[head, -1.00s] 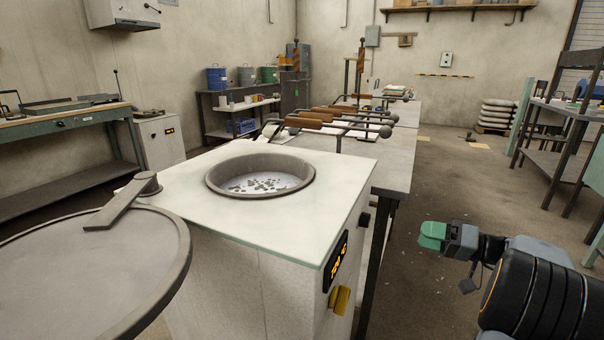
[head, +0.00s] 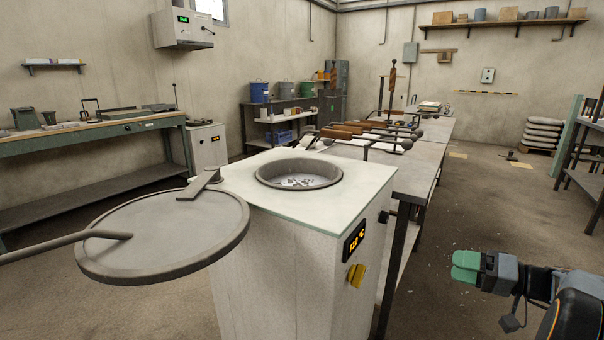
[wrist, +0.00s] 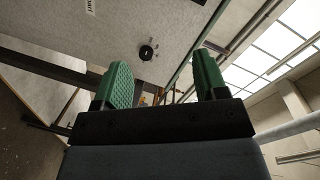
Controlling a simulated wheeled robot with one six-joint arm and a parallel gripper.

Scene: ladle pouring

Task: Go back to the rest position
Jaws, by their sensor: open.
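My gripper (head: 466,266) is at the lower right of the head view, over the open floor to the right of the furnace. Its green fingers also show in the wrist view (wrist: 160,85), apart from each other with nothing between them. The white furnace (head: 290,260) stands left of my gripper, well clear of it. Its round pot opening (head: 299,174) is uncovered, with grey metal and dark flecks inside. The round lid (head: 165,235) is swung out to the left of the furnace.
A long table (head: 415,178) behind the furnace holds several wooden-handled tools (head: 345,131). A workbench (head: 90,135) stands along the left wall. A rack (head: 590,160) stands at the right edge. The floor (head: 470,210) between table and rack is free.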

